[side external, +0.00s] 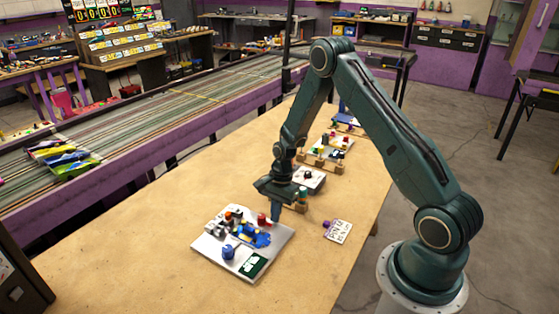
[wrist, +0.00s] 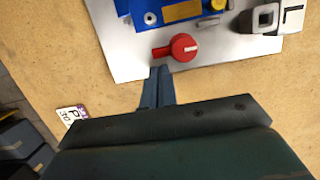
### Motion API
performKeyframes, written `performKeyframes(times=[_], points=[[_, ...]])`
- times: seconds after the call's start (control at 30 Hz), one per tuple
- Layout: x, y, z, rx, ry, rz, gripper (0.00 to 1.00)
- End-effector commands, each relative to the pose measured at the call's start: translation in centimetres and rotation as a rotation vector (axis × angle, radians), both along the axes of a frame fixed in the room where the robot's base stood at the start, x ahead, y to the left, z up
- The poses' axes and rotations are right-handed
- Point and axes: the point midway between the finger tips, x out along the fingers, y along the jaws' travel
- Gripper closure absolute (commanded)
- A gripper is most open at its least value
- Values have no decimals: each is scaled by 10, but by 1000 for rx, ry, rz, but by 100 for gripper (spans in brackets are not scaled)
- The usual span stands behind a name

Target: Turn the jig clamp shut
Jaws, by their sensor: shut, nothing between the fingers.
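The jig is a silver plate (side external: 215,247) on the wooden table, with a blue part and several small fittings on it. It also shows at the top of the wrist view (wrist: 118,55). The clamp is a red knob with a short lever (wrist: 183,47) at the plate's near edge in the wrist view; its lever points left there. In the side view the red knob (side external: 262,219) sits at the plate's back edge. My gripper (wrist: 158,72) is shut and empty. Its fingertips are just beside the lever; I cannot tell whether they touch. In the side view my gripper (side external: 276,220) points down beside the knob.
A small printed card (side external: 337,231) with a purple piece lies right of the plate. A grey box (side external: 309,180) and a wooden rack (side external: 322,161) stand behind my gripper. A long slot track (side external: 150,118) runs along the left.

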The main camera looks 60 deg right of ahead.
Motion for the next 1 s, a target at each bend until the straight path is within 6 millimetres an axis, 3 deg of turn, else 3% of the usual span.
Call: performKeyframes(times=[1.0], points=[[-2, 4, 0, 0, -1, -76, 100]])
